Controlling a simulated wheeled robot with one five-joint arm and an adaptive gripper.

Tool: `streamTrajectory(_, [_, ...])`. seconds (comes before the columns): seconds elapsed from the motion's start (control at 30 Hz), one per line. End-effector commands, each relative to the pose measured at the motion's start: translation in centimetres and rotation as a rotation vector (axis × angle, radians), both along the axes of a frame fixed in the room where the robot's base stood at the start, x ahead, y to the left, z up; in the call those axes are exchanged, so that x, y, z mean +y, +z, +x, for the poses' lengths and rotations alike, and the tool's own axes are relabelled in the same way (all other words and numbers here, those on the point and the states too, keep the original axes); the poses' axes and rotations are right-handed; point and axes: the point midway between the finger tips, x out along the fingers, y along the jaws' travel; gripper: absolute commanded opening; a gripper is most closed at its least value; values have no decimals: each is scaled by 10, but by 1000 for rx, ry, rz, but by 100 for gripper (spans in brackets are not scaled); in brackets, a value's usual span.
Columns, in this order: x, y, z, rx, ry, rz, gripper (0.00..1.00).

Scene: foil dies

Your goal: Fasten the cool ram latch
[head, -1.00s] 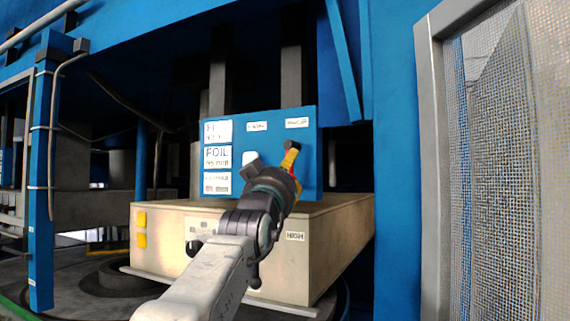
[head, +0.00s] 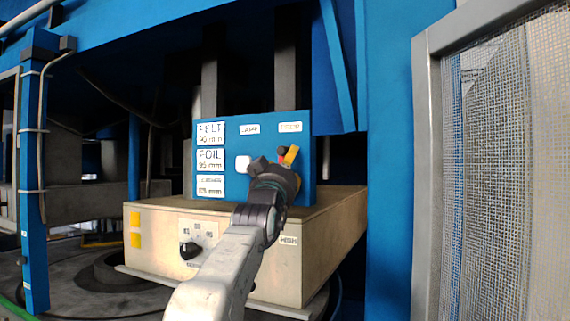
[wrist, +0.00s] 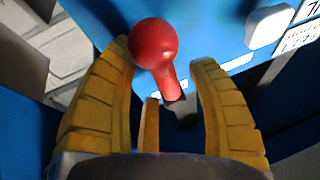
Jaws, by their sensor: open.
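A red ball-ended lever (wrist: 153,43) shows large in the wrist view, with its stem running down to a dark base on the blue panel. My gripper (wrist: 163,55) is open, its yellow fingers standing on either side of the lever, apart from the knob. In the head view my gripper (head: 287,157) is in front of the right part of the blue panel (head: 220,120) and hides most of the lever there. I cannot read which label belongs to the lever, so I cannot tell whether it is the cool ram latch.
A blue post (head: 390,200) and a framed mesh screen (head: 510,180) stand to the right.

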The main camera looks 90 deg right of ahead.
Motion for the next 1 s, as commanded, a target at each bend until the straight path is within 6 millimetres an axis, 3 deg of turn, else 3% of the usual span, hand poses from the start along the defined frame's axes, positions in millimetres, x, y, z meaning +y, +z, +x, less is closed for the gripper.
streamTrajectory(0.23, [0, 0, 0, 0, 0, 0, 55])
streamTrajectory(0.83, [0, 0, 0, 0, 0, 0, 1])
streamTrajectory(1.0, [0, 0, 0, 0, -1, 0, 0])
